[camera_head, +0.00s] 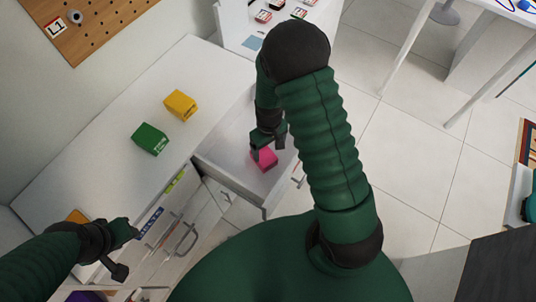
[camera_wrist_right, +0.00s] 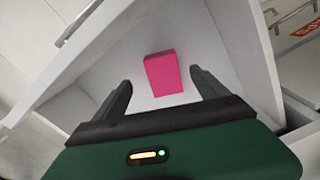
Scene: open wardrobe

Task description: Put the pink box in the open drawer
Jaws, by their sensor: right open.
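The pink box (camera_head: 265,158) lies inside the open drawer (camera_head: 222,178), on its floor. It also shows in the right wrist view (camera_wrist_right: 164,74), ahead of and between my two fingers, with a visible gap to each. My right gripper (camera_head: 268,142) is open and empty, above the drawer beside the pink box; in the right wrist view both fingers (camera_wrist_right: 160,92) stand apart. My left gripper (camera_head: 128,252) is at the lower left by the front edge of the cabinet; whether its fingers are open is not clear.
A green box (camera_head: 150,139) and a yellow box (camera_head: 180,105) stand on the white cabinet top (camera_head: 95,165). An orange item (camera_head: 77,216) is partly hidden by my left arm. A pegboard (camera_head: 95,30) hangs on the wall. The tiled floor (camera_head: 410,140) at right is clear.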

